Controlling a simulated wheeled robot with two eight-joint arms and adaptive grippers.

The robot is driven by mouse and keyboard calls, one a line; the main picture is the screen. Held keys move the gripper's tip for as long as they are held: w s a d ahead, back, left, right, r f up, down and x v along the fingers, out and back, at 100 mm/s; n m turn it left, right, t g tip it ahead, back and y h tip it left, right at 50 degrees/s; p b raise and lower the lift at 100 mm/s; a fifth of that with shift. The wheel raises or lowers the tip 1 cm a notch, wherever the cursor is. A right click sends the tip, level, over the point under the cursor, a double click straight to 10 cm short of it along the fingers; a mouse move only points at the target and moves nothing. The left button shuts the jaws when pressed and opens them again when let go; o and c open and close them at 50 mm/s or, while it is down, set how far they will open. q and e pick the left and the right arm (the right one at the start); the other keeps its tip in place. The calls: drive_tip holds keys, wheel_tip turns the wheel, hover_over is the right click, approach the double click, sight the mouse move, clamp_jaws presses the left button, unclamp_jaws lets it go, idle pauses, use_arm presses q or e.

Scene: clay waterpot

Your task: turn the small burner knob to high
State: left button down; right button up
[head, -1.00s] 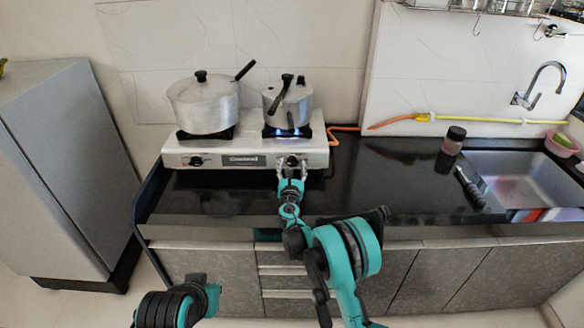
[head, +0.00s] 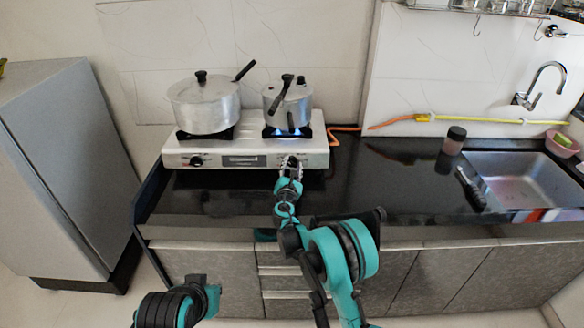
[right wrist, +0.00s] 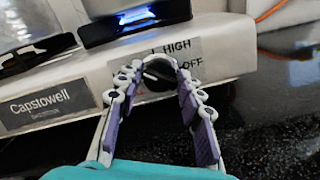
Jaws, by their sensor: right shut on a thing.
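The small burner knob (right wrist: 158,74) is dark and sits on the front panel of the two-burner stove (head: 240,148), at the right end. In the right wrist view, "HIGH" and "OFF" labels are printed beside it. My right gripper (right wrist: 155,72) is shut on the knob, with one finger on each side and its tips at the panel. It also shows in the head view (head: 291,164). The fingers partly hide the knob, so its pointer setting cannot be read. A blue flame (head: 289,131) burns under the small pot (head: 290,107). My left gripper is out of view; only part of that arm shows.
A large lidded pot (head: 203,105) stands on the left burner, above another knob (head: 196,160). An orange hose (head: 345,129) runs from the stove's right side. A jar (head: 454,140) and sink (head: 520,180) are to the right. The black counter between is mostly clear.

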drive_tip(key=m+g+h, duration=0.1)
drive_tip(key=m, duration=0.5)
drive_tip(key=shift+m+g+h+p, duration=0.4)
drive_tip(key=shift+m+g, duration=0.1)
drive_tip(key=shift+m, duration=2.1)
drive_tip(key=o, duration=1.2)
drive_tip(key=shift+c, duration=0.2)
drive_tip(key=shift+s, duration=0.1)
drive_tip(key=v, duration=1.1)
drive_tip(key=shift+s, duration=0.4)
drive_tip(key=shift+a+r, duration=0.1)
